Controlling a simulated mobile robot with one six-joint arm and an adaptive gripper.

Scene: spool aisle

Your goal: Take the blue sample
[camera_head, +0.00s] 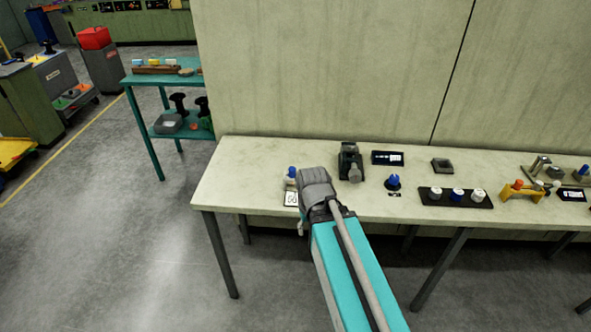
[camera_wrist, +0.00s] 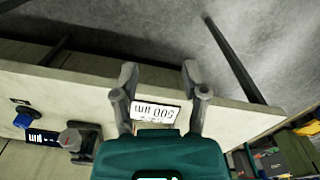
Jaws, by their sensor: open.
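Several blue pieces stand on the bench, and I cannot tell for sure which one is the blue sample. A small blue-topped piece (camera_head: 292,173) stands at the bench's left part, just left of my wrist. A blue knob-like piece (camera_head: 393,182) stands right of my arm; a blue piece (camera_wrist: 20,121) also shows at the left of the wrist view. A blue-topped piece (camera_head: 456,195) sits between two white-topped ones in a black rack (camera_head: 436,203). My gripper (camera_wrist: 160,76) is open and empty above a white card (camera_wrist: 156,111) reading 500 µm upside down.
The pale bench (camera_head: 240,170) has bare room at its left end. A dark grey device (camera_head: 350,161) and a black display (camera_head: 387,158) stand behind my arm. An orange bracket (camera_head: 523,191) is at the right. A teal shelf (camera_head: 135,82) stands at the left, apart.

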